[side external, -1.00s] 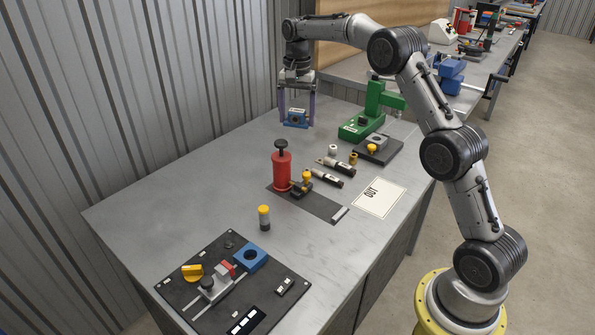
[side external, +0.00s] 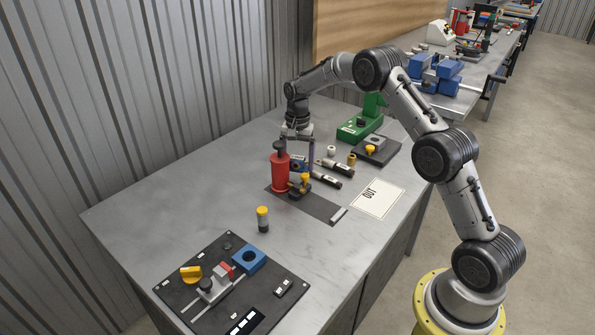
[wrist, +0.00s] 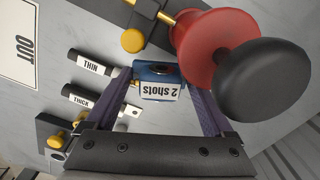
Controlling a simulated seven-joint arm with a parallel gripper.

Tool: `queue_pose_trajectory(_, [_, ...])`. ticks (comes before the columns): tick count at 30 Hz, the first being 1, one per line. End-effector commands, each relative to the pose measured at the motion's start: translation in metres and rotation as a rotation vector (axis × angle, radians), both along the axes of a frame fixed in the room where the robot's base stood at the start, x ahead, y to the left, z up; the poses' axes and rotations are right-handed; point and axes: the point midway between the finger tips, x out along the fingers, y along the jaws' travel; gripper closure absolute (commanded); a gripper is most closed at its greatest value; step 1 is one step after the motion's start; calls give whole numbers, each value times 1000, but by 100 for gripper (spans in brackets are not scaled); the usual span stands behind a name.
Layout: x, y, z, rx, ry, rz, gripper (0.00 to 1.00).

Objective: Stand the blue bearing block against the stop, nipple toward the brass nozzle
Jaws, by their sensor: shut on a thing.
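My gripper (side external: 299,155) is shut on the blue bearing block (wrist: 158,72), with one purple finger on each side. The block carries a white "2 shots" label in the wrist view. In the side view the block (side external: 297,164) is partly hidden behind the red grease pump (side external: 280,173). A small brass-coloured bit shows at its left side in the wrist view, perhaps the nipple. The brass nozzle (wrist: 164,18) sticks out of the pump. The pump stands on a dark mat (side external: 318,208) with a pale bar (side external: 339,215) at its end, possibly the stop.
THICK (wrist: 90,99) and THIN (wrist: 90,65) cylinders lie close by. Another blue block (side external: 249,258) sits on the black panel (side external: 268,291). The table's left side is clear.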

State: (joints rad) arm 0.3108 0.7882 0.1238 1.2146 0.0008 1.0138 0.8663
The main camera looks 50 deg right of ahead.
Motion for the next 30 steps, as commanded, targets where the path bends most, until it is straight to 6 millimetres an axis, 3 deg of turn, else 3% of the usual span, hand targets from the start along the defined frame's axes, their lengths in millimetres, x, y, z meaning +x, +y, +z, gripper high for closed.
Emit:
queue_pose_trajectory(7, [0,0,-33,-1,-1,0,100])
queue_pose_trajectory(19, [1,0,-38,-1,-3,0,100])
queue_pose_trajectory(20, [0,0,-39,1,1,0,9])
queue_pose_trajectory(22, [0,0,-39,0,1,0,0])
queue_pose_trajectory(30, [0,0,-36,0,0,0,0])
